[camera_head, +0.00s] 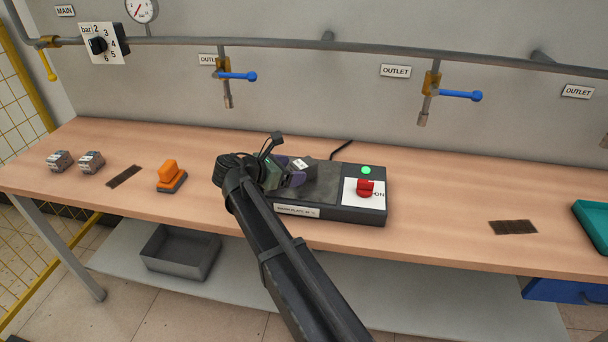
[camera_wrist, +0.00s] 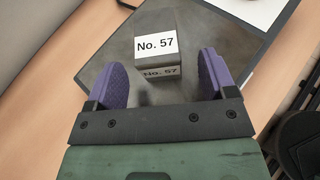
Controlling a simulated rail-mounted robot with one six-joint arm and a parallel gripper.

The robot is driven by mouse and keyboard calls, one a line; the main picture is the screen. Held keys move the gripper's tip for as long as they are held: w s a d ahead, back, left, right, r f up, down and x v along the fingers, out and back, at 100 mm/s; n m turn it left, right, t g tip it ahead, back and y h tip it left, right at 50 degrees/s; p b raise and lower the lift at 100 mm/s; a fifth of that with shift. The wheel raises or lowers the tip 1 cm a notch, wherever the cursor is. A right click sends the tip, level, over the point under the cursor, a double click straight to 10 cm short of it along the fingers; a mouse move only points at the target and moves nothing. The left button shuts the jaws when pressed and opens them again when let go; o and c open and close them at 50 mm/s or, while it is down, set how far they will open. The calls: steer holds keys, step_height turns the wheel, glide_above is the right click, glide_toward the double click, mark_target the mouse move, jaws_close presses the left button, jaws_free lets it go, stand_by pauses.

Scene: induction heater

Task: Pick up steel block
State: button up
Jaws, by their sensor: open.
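A steel block (camera_wrist: 157,40) with a white "No. 57" label on two faces stands on the grey plate of the heater in the wrist view. It also shows in the head view (camera_head: 302,163), partly hidden by my gripper. My gripper (camera_wrist: 164,82) is open, its two purple fingers apart. The block lies just beyond and between the fingertips, and the fingers do not grip it. The heater (camera_head: 325,180) is a dark box with a bare plate area, a red knob turned toward "ON" and a lit green lamp.
Two small labelled grey blocks (camera_head: 76,161) sit at the table's left. An orange-handled tool (camera_head: 170,177) and dark mats (camera_head: 124,177) (camera_head: 513,227) lie on the table (camera_head: 430,215). A teal tray (camera_head: 592,226) is at the far right. Blue-handled outlet valves (camera_head: 238,76) hang behind.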

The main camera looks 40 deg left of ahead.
mark_target(304, 168)
steer(key=b+x, duration=0.2)
steer(key=x, duration=0.3)
steer(key=shift+w, duration=0.15)
steer(key=shift+r, duration=0.1)
jaws_close()
